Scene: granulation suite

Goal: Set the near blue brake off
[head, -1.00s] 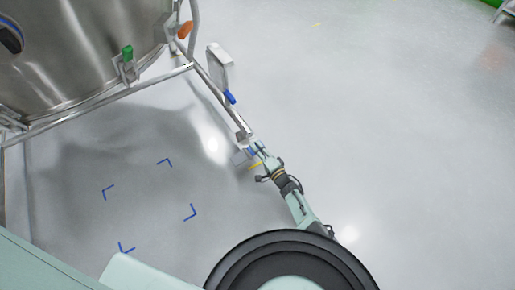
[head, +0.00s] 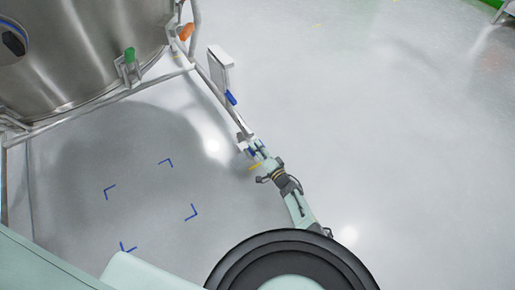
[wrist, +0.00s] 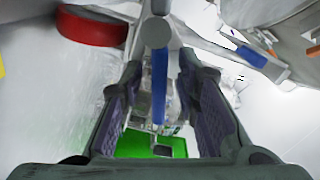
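The near blue brake lever (wrist: 159,85) stands upright in the wrist view, between the two fingers of my gripper (wrist: 160,105). The fingers are apart, with a gap visible on both sides of the lever. In the head view my gripper (head: 257,146) is at the lower end of the steel frame's leg, and a bit of blue (head: 250,152) shows beside it. A second blue lever (head: 231,97) sits farther up the frame; a blue lever also shows at the right of the wrist view (wrist: 250,57).
A large steel vessel (head: 80,50) stands in a tubular frame (head: 110,97) at upper left, with green (head: 129,55) and orange (head: 186,32) handles. Blue corner marks (head: 191,212) lie on the floor below it.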

